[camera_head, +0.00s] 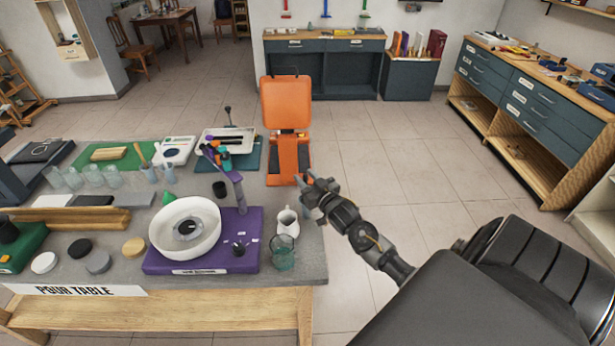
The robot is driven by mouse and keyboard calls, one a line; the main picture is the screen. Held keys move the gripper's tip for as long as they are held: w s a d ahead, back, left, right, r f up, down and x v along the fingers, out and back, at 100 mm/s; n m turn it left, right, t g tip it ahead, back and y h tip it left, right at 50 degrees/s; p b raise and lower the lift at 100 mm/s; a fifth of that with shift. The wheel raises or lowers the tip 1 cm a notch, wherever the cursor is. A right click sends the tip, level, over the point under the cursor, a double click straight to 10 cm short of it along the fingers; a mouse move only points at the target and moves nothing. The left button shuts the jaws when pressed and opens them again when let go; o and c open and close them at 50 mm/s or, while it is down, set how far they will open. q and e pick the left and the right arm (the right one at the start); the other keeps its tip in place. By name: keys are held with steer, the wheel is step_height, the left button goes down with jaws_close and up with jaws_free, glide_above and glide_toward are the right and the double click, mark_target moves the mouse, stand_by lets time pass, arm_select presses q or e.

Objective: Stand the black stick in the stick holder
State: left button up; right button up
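My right gripper (305,181) reaches in from the right, beside the right edge of the pour table. Its fingertips look apart, with nothing seen between them. No thing can be told for certain as the black stick or the stick holder. A white tray (213,134) near the table's back edge has dark bar-like shapes in it. A thin dark upright piece (228,114) shows behind the tray. My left gripper is not in view.
A white bowl (165,240) sits on the purple base (245,262). A white pitcher (287,221) and a clear glass (283,259) stand near the table's right edge. Several glasses stand at the left.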

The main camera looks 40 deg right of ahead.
steer(key=s+a+b, duration=0.1)
steer(key=s+b, duration=0.2)
steer(key=s, duration=0.9)
steer(key=shift+a+r, duration=0.15)
steer(key=shift+a, duration=0.1)
